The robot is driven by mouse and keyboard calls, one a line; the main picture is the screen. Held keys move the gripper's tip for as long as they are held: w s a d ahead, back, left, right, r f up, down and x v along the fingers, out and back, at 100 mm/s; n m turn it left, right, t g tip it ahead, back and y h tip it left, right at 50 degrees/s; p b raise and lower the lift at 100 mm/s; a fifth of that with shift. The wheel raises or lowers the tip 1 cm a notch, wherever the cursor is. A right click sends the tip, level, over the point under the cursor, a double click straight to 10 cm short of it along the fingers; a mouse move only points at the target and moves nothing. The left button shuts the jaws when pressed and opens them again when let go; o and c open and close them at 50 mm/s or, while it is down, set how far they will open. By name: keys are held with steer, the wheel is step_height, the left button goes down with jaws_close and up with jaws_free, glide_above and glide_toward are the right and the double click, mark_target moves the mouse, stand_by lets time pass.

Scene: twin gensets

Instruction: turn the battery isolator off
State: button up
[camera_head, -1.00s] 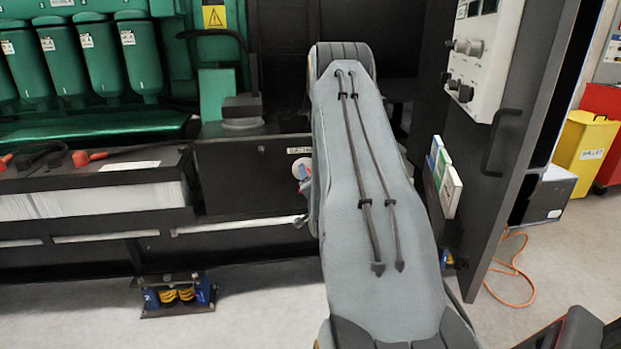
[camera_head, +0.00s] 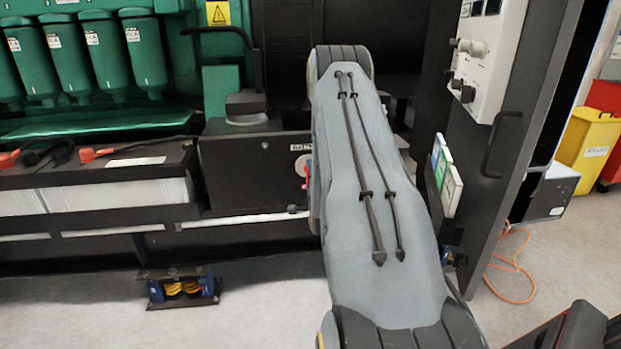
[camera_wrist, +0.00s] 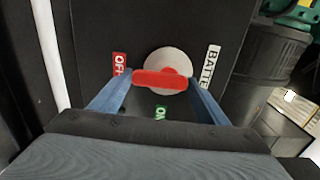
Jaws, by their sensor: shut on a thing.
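The battery isolator is a pale round disc (camera_wrist: 168,60) with a red handle (camera_wrist: 160,79) across it, on a dark panel. In the wrist view the handle lies nearly level, its left end towards the red OFF label (camera_wrist: 120,65). The green ON label (camera_wrist: 160,112) is below it. My gripper (camera_wrist: 162,82) has its blue fingers at the two ends of the handle and is shut on it. In the head view the disc (camera_head: 300,163) and red handle (camera_head: 307,174) show partly beside my arm, which hides the gripper.
A battery (camera_head: 110,185) with red and black cable ends stands left of the isolator panel (camera_head: 245,170). A grey cabinet door (camera_head: 515,150) with a handle stands open at the right. An orange cable (camera_head: 513,270) lies on the floor. Yellow and red bins are at the far right.

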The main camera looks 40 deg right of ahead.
stand_by(0.3)
steer(key=o, duration=1)
steer(key=shift+o, duration=0.2)
steer(key=v, duration=0.7)
steer(key=shift+s+a, duration=0.25)
steer(key=shift+s, duration=0.05)
